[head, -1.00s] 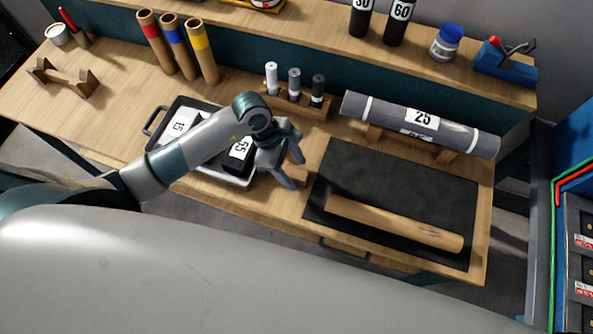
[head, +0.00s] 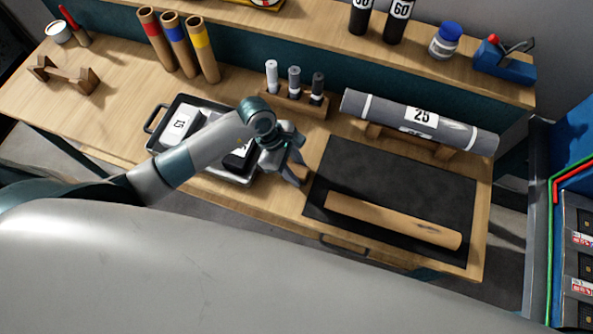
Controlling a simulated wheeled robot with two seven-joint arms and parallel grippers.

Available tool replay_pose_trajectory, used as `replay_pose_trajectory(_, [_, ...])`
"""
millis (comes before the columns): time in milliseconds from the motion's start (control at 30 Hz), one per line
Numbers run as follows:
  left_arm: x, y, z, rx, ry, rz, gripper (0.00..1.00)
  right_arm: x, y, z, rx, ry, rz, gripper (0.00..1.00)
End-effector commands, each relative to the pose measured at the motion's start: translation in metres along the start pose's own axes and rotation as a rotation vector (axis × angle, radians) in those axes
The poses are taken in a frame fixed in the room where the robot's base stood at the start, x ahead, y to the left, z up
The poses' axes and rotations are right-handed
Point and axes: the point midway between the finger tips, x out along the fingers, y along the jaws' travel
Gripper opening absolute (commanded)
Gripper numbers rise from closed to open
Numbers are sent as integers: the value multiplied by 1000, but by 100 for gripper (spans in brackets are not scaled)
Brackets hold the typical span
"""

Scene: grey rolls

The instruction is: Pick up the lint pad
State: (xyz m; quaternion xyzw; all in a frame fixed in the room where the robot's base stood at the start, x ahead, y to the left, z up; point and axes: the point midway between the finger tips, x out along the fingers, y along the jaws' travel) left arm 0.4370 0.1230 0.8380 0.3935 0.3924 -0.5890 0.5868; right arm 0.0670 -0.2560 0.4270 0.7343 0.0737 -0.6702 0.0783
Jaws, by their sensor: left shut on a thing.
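My left gripper (head: 298,170) is over the bench between the tray and the black mat, its fingers pointing right and down. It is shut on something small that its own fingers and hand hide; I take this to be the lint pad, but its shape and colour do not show. Whether it is clear of the bench top cannot be told. My right gripper is not in view.
A metal tray (head: 152,122) with labelled blocks lies under my left forearm. A wooden rack (head: 310,106) with small rolls stands behind the gripper. A black mat (head: 400,180) bearing a tan roll (head: 392,219) lies right. A grey 25 roll (head: 455,130) rests on a cradle behind.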

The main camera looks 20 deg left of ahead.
Motion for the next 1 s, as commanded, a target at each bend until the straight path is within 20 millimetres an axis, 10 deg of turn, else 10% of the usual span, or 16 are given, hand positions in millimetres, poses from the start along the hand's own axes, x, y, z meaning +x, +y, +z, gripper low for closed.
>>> replay_pose_trajectory(667, [-36, 0, 16, 7, 0, 5, 12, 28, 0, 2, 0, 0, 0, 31])
replay_pose_trajectory(1000, [-50, -35, 87, 8, -4, 3, 12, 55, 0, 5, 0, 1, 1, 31])
